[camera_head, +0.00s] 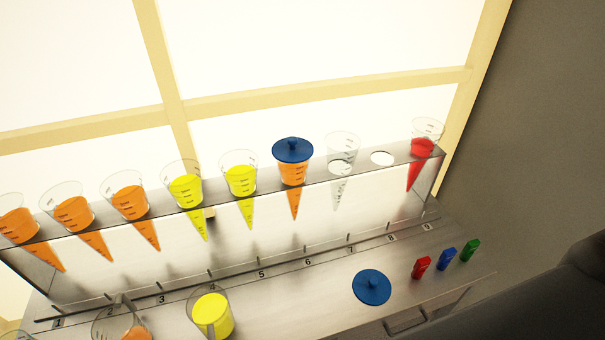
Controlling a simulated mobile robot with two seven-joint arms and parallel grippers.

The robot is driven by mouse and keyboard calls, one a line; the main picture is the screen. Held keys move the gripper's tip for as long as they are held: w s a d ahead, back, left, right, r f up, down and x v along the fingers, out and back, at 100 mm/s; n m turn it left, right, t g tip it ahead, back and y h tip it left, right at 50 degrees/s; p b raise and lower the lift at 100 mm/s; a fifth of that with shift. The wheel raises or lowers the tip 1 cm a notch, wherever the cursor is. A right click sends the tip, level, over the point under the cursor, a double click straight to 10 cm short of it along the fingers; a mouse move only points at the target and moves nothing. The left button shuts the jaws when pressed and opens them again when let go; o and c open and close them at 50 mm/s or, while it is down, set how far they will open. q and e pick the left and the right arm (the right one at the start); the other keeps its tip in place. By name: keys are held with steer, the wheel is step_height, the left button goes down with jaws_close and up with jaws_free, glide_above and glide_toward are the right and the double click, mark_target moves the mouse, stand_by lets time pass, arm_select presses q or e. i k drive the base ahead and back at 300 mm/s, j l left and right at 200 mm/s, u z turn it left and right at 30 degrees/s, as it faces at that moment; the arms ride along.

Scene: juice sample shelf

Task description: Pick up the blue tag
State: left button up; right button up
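The blue tag (447,255) stands on the metal counter at the right. It is between a red tag (421,267) on its left and a green tag (470,250) on its right, with small gaps between them. Nothing covers it. Neither of my grippers shows in the head view. A dark blurred shape fills the lower right corner; I cannot tell what part it is.
A metal rack (323,176) holds several cone cups of orange, yellow and red juice; one wears a blue lid (292,150). Another blue lid (371,288) lies on the counter left of the tags. A beaker of yellow juice (212,314) stands at the front.

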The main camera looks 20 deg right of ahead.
mark_target(447, 255)
steer(key=k+j+z, duration=0.1)
steer(key=z, duration=0.25)
steer(key=k+j+z, duration=0.1)
steer(key=z, duration=0.3)
steer(key=k+z, duration=0.15)
steer(key=z, duration=0.2)
steer(key=i+z, duration=0.25)
steer(key=i, duration=0.15)
steer(key=k, duration=0.15)
steer(key=i+l+u, duration=0.15)
steer(key=l+u, duration=0.2)
steer(key=l, duration=0.95)
steer(key=l+u, duration=0.35)
steer(key=l, duration=0.95)
